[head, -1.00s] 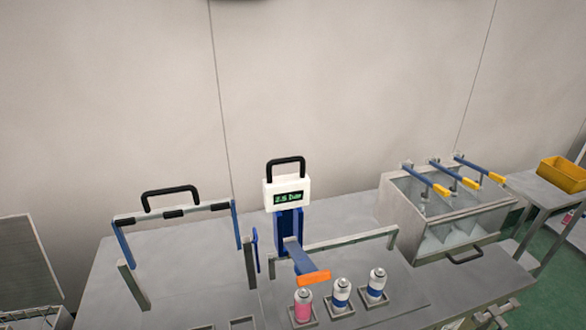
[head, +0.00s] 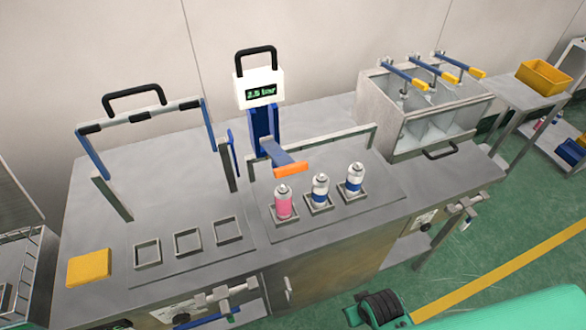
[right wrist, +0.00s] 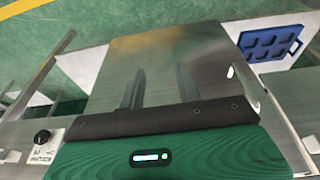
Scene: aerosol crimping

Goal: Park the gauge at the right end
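The gauge (head: 259,88) is a white box with a black handle on top and a green display reading 2.5 bar. It sits on a blue upright at the left end of a grey rail (head: 322,146). A blue arm with an orange end (head: 291,169) sticks out below it. The rail's right end (head: 373,136) is bare. No gripper shows in the head view, and none touches the gauge. In the right wrist view, two dark, separate shapes stand mid-picture against a metal panel (right wrist: 215,60); I cannot tell whether they are my right fingers or reflections.
A pink can (head: 283,204) and two blue-white cans (head: 320,190) stand in holders before the rail. Empty square holders (head: 187,241) and a yellow pad (head: 89,268) lie left. A blue-framed handle (head: 139,114) stands behind. A clamped metal tank (head: 375,104) stands right.

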